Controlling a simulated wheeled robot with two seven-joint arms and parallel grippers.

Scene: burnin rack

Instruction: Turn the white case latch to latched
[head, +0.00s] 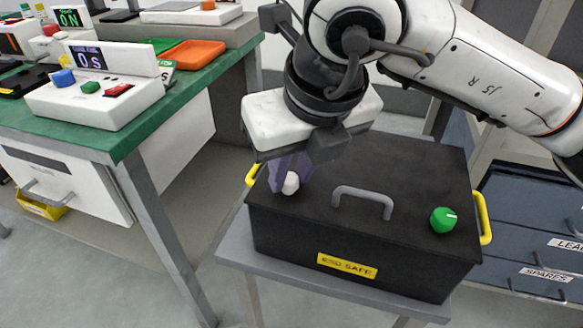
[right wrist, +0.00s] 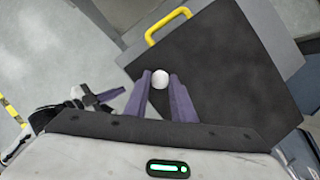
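The black case (head: 400,170) stands closed on a grey stand, with a grey handle on its lid and a yellow "ESD SAFE" label on its front. The white latch (head: 290,183) is a small round knob on the left part of the lid; it also shows in the right wrist view (right wrist: 160,78). My right gripper (right wrist: 160,82) has its purple fingers on either side of the latch, seemingly closed against it. The latch's pointer or marking cannot be made out. What looks like my left gripper (right wrist: 108,97) shows partly at the left of the right wrist view, its opening unclear.
A green knob (head: 443,220) sits on the lid's right side. Yellow handles (head: 484,218) stick out at the case's sides. A green-topped bench (head: 125,137) with devices and an orange tray (head: 188,54) stands at left. Blue drawers (head: 530,235) stand at right.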

